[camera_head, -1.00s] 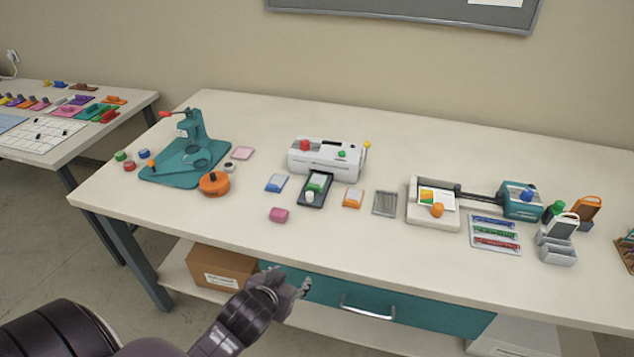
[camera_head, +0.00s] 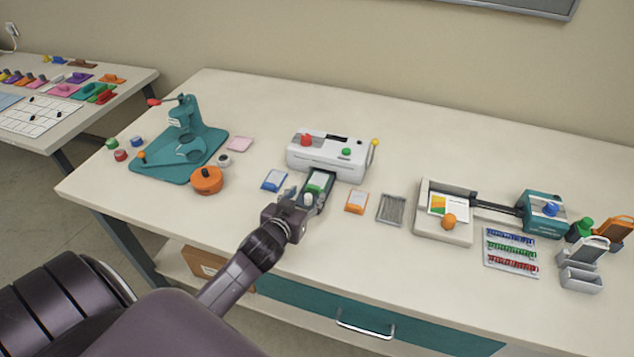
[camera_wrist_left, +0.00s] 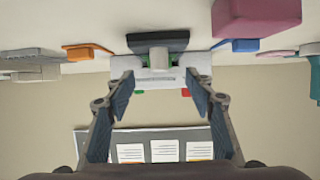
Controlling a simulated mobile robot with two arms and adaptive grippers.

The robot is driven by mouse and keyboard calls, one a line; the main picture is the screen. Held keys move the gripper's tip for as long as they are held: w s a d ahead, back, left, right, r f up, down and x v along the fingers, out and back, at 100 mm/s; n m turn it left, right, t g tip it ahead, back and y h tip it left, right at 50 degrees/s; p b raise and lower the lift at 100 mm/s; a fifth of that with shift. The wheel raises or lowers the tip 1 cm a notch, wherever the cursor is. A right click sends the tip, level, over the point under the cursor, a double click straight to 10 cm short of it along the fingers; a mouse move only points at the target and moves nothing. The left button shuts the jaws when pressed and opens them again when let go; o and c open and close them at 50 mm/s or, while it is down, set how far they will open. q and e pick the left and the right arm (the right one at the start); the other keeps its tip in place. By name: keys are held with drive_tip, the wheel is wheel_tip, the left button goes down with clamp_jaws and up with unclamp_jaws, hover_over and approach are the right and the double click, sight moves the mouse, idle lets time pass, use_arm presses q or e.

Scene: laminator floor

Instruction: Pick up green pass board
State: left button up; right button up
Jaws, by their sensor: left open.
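The green pass board (camera_head: 319,181) lies on a dark tray (camera_head: 326,194) at the front of the white laminator (camera_head: 327,153). A pale knob (camera_head: 308,199) stands at its near end. My left gripper (camera_head: 299,200) is over the bench edge side of the tray, close to the knob, and partly covers the tray. In the left wrist view, which is upside down, my left gripper (camera_wrist_left: 160,76) is open and empty. The knob (camera_wrist_left: 159,58) and tray (camera_wrist_left: 158,41) appear centred between and beyond its fingers. My right gripper is not in view.
A blue card (camera_head: 274,180) lies left of the tray and an orange one (camera_head: 356,202) right of it. A teal press (camera_head: 184,145) stands left and a trimmer (camera_head: 446,228) right.

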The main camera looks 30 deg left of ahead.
sight(313, 187)
use_arm(q)
drive_tip(key=x, duration=0.2)
drive_tip(key=p+x, duration=0.1)
drive_tip(key=shift+w+r, duration=0.2)
drive_tip(key=shift+w, duration=0.05)
drive_tip(key=shift+x, duration=1.1)
drive_tip(key=shift+s+f, duration=0.1)
drive_tip(key=shift+s, duration=0.05)
drive_tip(key=shift+c, duration=0.3)
drive_tip(key=c, duration=1)
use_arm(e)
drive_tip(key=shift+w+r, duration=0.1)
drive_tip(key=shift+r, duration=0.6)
